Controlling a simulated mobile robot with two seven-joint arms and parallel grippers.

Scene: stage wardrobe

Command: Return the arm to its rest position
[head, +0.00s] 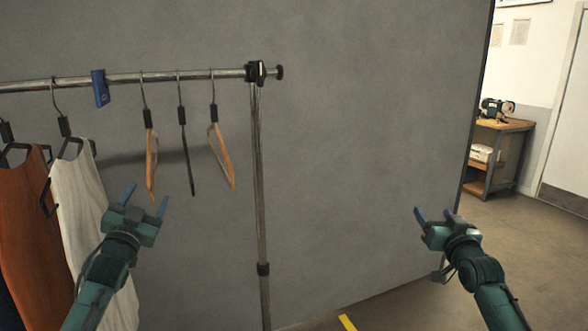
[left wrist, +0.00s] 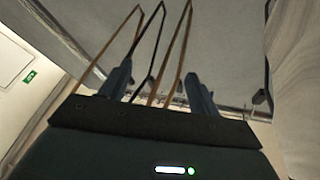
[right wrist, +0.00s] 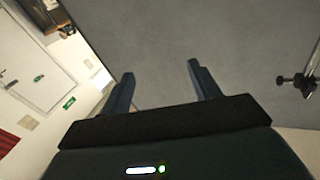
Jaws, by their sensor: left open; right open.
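My left gripper (head: 145,202) is open and empty in the head view, just below the empty hangers and in front of the white garment's right side. Its two fingers (left wrist: 158,88) stand apart in the left wrist view, with hangers seen beyond them. My right gripper (head: 433,216) is open and empty in front of the grey partition, well to the right of the rack. In the right wrist view its fingers (right wrist: 160,88) are spread with nothing between them.
A clothes rack with a metal rail (head: 215,75) and post (head: 261,190) holds an orange garment (head: 28,230), a white garment (head: 85,200), empty hangers (head: 221,155) and a blue tag (head: 100,88). A grey partition (head: 370,120) stands behind. A wooden workbench (head: 505,125) is far right.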

